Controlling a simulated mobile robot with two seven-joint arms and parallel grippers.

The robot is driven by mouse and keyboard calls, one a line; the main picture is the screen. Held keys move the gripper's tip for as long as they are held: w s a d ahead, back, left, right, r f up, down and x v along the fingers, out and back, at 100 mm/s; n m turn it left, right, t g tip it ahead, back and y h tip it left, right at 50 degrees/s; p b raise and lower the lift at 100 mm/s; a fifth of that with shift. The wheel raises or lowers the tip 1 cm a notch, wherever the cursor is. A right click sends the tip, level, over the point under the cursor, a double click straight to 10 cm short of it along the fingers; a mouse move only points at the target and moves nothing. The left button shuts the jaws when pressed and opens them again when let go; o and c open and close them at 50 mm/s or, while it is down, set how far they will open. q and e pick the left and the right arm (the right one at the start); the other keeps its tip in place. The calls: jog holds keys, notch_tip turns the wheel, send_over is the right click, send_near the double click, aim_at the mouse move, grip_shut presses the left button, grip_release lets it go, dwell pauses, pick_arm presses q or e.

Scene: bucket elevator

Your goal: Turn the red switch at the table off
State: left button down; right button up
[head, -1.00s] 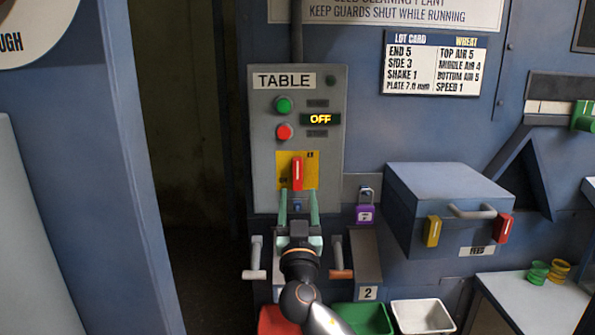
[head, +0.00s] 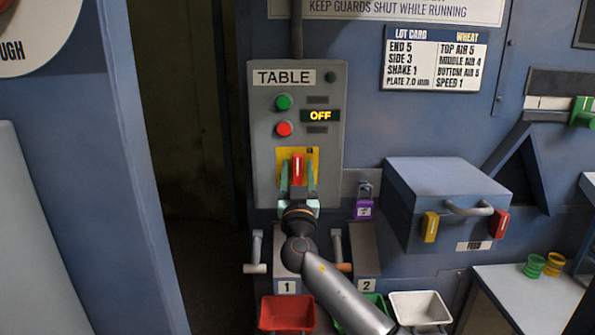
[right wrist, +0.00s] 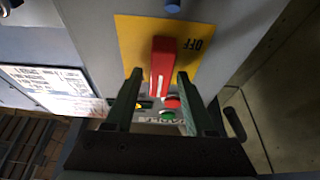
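The red switch (head: 298,170) is on a yellow plate (head: 312,156) on the grey TABLE panel (head: 262,140). Its handle stands upright in the head view. The panel's display (head: 320,116) reads OFF. My right gripper (head: 298,188) is at the switch, its green fingers on either side of the handle's lower part. In the right wrist view the red handle (right wrist: 161,66) lies between the two open fingertips (right wrist: 158,74), with gaps visible on both sides. The word OFF shows on the plate beside the handle. My left gripper is not in view.
A green button (head: 284,102) and a red button (head: 284,129) are above the switch. A purple padlock (head: 364,209) hangs to the right. A blue feed box (head: 440,190) juts out farther right. Levers and red, green and white bins are below.

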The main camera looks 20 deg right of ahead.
grip_shut()
